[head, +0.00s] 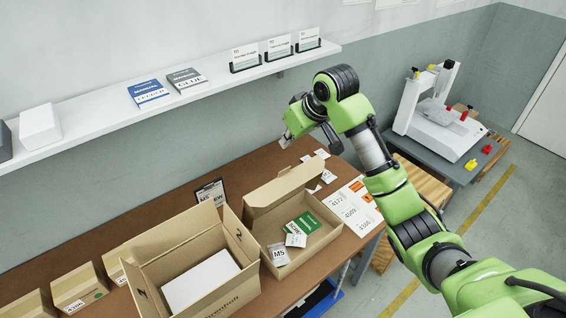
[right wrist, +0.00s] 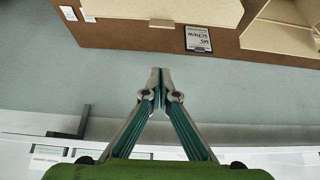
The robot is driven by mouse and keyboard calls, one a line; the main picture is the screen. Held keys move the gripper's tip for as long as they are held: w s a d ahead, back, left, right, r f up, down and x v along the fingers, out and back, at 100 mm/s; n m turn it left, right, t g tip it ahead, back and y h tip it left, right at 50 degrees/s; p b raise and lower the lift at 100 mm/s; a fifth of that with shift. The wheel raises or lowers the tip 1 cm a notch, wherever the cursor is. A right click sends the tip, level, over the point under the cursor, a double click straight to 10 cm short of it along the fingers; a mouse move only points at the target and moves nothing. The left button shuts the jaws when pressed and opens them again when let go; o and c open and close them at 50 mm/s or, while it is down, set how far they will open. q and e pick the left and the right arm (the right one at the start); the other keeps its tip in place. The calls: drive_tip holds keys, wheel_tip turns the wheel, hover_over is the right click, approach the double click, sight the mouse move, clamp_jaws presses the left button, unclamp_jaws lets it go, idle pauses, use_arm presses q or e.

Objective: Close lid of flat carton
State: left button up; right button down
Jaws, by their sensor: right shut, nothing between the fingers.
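The flat carton (head: 323,238) is a shallow brown cardboard box on the workbench. Its lid (head: 283,187) stands raised along the back edge, so the carton is open. Inside lie a green manual (head: 302,226) and white labelled packets (head: 278,255). My right gripper (head: 285,142) is up behind the carton, near the wall and apart from the lid. In the right wrist view its fingers (right wrist: 160,72) are shut and empty, with the lid (right wrist: 165,9) at the top edge. My left gripper is not in view.
A taller open box (head: 150,243) with a white item inside stands directly left of the carton. A small M5 screw sign (head: 210,193) stands behind. A wall shelf (head: 190,97) holds manuals and card holders. Label sheets (head: 354,208) lie right of the carton.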

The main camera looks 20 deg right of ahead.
sight(284, 172)
drive_tip(key=f+p, duration=0.1)
drive_tip(key=f, duration=0.2)
drive_tip(key=w+f+p, duration=0.1)
drive_tip(key=f+p, duration=0.1)
drive_tip(key=w+a+f+p, duration=0.1)
drive_tip(key=f+p, duration=0.1)
drive_tip(key=f, duration=0.1)
drive_tip(key=shift+w+f, duration=0.2)
drive_tip(key=shift+f, duration=0.15)
drive_tip(key=shift+s+d+f+p, duration=0.15)
drive_tip(key=shift+s+d+p, duration=0.15)
drive_tip(key=shift+s+p, duration=0.3)
drive_tip(key=shift+a+f, duration=0.1)
